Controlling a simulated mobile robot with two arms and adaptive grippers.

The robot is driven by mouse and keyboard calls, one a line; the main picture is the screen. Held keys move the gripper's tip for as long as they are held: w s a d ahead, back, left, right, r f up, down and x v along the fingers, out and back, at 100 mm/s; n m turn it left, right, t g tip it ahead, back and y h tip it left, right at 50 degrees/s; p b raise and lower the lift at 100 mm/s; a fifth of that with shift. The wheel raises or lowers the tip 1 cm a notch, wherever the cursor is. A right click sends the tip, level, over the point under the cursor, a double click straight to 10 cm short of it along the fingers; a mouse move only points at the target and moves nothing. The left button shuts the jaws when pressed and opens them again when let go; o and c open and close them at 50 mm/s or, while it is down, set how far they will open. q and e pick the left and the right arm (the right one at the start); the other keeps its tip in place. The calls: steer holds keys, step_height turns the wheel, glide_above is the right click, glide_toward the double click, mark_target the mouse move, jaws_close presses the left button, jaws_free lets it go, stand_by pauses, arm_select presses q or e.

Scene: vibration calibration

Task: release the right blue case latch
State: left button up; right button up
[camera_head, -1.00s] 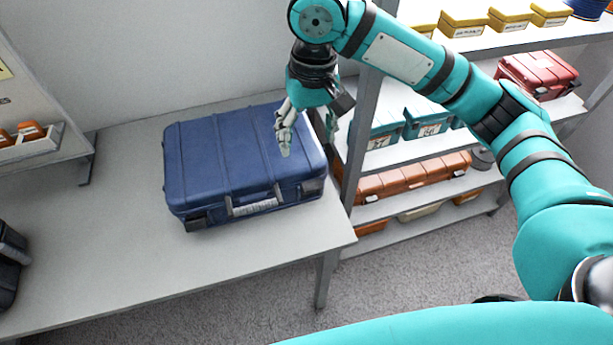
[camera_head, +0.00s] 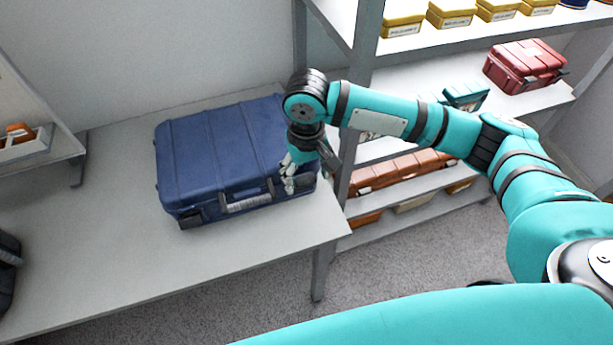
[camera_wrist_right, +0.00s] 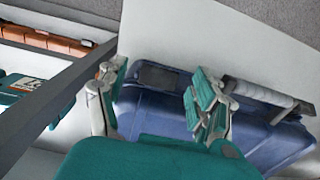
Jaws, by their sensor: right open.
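The blue case (camera_head: 205,150) lies closed on the grey table, with a handle (camera_head: 248,203) on its front side. Its right latch (camera_head: 305,183) is a dark patch at the front right corner, partly behind my fingers in the head view. In the right wrist view the dark latch (camera_wrist_right: 160,76) shows on the blue case (camera_wrist_right: 165,112), between my spread fingers. My right gripper (camera_head: 308,172) is open and empty at that corner; its two fingers also show in the wrist view (camera_wrist_right: 157,85). I cannot tell whether they touch the case. My left gripper is not in view.
A grey shelf unit (camera_head: 365,222) stands close to the right of the table, its post near my right wrist. It holds orange, red (camera_head: 522,68), teal and yellow cases. A dark object (camera_head: 8,262) is cut off at the left edge. The table's front is clear.

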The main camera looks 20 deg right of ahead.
steer(key=shift+f, duration=0.8)
steer(key=c, duration=1.2)
steer(key=shift+s+r+t+p, duration=0.1)
steer(key=shift+s+t+p, duration=0.2)
steer(key=shift+t+p, duration=0.5)
steer(key=t, duration=0.2)
steer(key=s+f+t, duration=0.1)
steer(key=t, duration=0.1)
steer(key=f+t, duration=0.1)
steer(key=t, duration=0.1)
steer(key=shift+s+f, duration=0.15)
steer(key=shift+s, duration=0.1)
steer(key=shift+t, duration=0.4)
